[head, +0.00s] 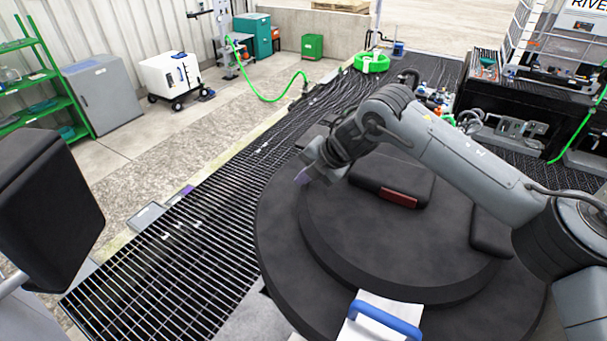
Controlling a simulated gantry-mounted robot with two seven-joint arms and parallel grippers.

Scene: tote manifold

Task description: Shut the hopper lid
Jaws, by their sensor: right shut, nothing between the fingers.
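No hopper can be made out for certain. A white panel with a blue bar handle (385,318) shows at the bottom edge, cut off by the frame. I cannot tell whether it is the hopper lid or how far it stands open. My right arm reaches in from the right, and its gripper (304,176) points left and down. It is shut and empty, apart from the blue handle and well above and left of it in the picture. My left gripper is not in view.
Black floor grating (185,255) runs along the left. A grey cabinet (103,92), a green shelf (50,78) and a white wheeled unit (170,76) stand beyond it. A green hose coil (371,63) lies at the back. A dark workbench (525,98) stands at the right.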

